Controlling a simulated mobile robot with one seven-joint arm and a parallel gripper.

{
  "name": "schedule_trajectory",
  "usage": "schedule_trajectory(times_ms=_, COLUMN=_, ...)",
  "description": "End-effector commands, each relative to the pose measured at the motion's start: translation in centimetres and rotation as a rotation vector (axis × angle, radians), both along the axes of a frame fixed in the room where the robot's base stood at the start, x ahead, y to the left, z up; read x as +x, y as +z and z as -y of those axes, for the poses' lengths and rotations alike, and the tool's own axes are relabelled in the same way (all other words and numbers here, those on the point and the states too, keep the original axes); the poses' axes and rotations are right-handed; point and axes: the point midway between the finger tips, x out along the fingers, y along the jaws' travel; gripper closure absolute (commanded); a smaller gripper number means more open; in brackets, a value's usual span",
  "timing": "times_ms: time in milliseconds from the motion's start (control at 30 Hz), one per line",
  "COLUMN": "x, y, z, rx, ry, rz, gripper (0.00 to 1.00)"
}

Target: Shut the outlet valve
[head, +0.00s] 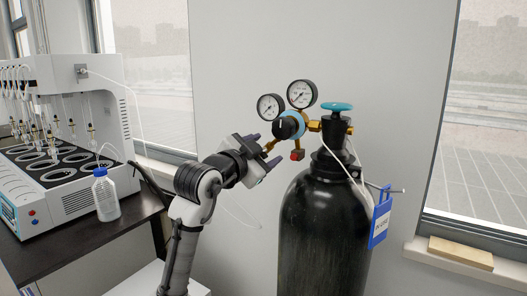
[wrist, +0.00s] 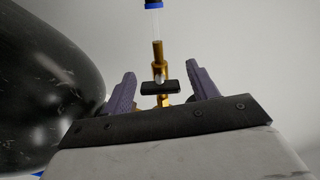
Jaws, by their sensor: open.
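The outlet valve is a brass fitting with a small black handle (wrist: 160,87), set crosswise to the brass pipe (wrist: 158,55) in the wrist view. My gripper (wrist: 161,72) is open, with one purple finger on each side of the valve. Gaps show between both fingers and the handle, and I see no contact. In the head view my gripper (head: 264,149) is at the left end of the regulator (head: 289,126), around the brass outlet (head: 272,146). The handle is hidden there.
The black gas cylinder (head: 325,235) stands right of my gripper, with a teal top knob (head: 337,107) and two gauges (head: 301,94). A blue tag (head: 381,216) hangs on it. A distiller (head: 70,140) and bottle (head: 105,195) stand on the left bench.

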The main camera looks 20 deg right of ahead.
Motion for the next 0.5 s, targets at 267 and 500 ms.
schedule_trajectory(times_ms=267, x=-2.9, y=-0.3, z=-3.9, rx=-0.001, ry=0.005, rz=0.005, gripper=0.41)
schedule_trajectory(times_ms=500, x=-6.2, y=-0.3, z=-8.1, rx=0.0, ry=0.003, rz=0.004, gripper=0.41)
